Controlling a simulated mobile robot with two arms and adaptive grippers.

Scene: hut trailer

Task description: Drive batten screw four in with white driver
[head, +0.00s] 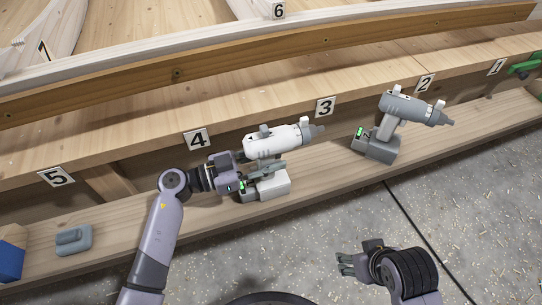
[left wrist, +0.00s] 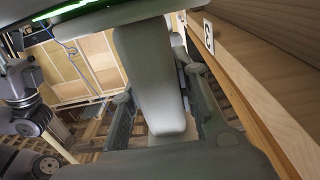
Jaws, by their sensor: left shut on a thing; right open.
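The white driver (head: 284,142) stands upright on its battery base on the wooden ledge, below labels 4 and 3, its nose pointing right. My left gripper (head: 262,174) is shut on its handle from the left. In the left wrist view the driver's handle (left wrist: 155,80) is between the two fingers. The brown batten (head: 240,58) runs across above the labels. A dark screw head (head: 178,72) shows in it above label 4 (head: 196,138); how deep it sits I cannot tell. My right gripper (head: 346,263) is open and empty above the floor.
A grey driver (head: 408,106) stands on the ledge (head: 330,165) to the right, near label 2 (head: 425,83). A grey block (head: 73,240) and a blue box (head: 10,260) are at the left. A green tool (head: 524,67) lies far right.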

